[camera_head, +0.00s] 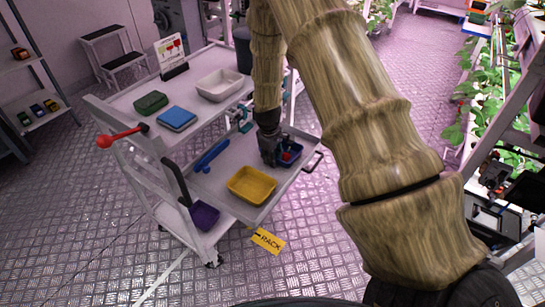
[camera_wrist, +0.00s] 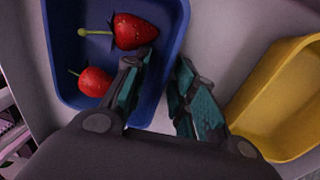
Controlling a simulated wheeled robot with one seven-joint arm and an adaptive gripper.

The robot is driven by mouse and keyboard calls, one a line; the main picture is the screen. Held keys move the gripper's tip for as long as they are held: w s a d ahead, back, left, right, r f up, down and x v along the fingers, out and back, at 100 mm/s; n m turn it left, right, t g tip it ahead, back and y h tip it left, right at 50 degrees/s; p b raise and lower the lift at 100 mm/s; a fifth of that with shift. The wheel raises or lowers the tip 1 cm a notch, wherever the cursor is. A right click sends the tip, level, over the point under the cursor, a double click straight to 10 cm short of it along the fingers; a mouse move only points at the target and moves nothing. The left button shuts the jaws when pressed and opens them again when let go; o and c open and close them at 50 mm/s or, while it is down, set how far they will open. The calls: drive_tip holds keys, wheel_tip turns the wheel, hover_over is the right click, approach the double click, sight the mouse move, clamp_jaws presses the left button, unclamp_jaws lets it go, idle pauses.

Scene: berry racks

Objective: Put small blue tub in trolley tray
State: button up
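The small blue tub (camera_head: 294,146) sits at the right end of the trolley's lower grey tray (camera_head: 222,178). In the wrist view the blue tub (camera_wrist: 68,45) holds two red strawberries (camera_wrist: 134,31). My gripper (camera_head: 268,160) points down at the tub's near left side. In the wrist view, my gripper's fingers (camera_wrist: 166,75) stand on either side of the tub's wall, one inside and one outside. A gap shows between the fingertips, and firm contact with the wall is not visible. The lower parts of the fingers are partly hidden.
A yellow tub (camera_head: 251,185) stands close beside the blue one on the same tray. A blue bar (camera_head: 212,156) lies left of it. The upper shelf holds a white tub (camera_head: 220,85), a blue box (camera_head: 177,118) and a green box (camera_head: 151,102). A purple tub (camera_head: 204,215) is lower down.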

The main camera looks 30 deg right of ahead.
drive_tip(key=shift+r, duration=0.1)
wheel_tip(320, 180, up, 12)
drive_tip(key=a, duration=0.1)
drive_tip(key=shift+s+a+p, duration=0.2)
drive_tip(key=shift+s+p, duration=0.1)
idle(0.4)
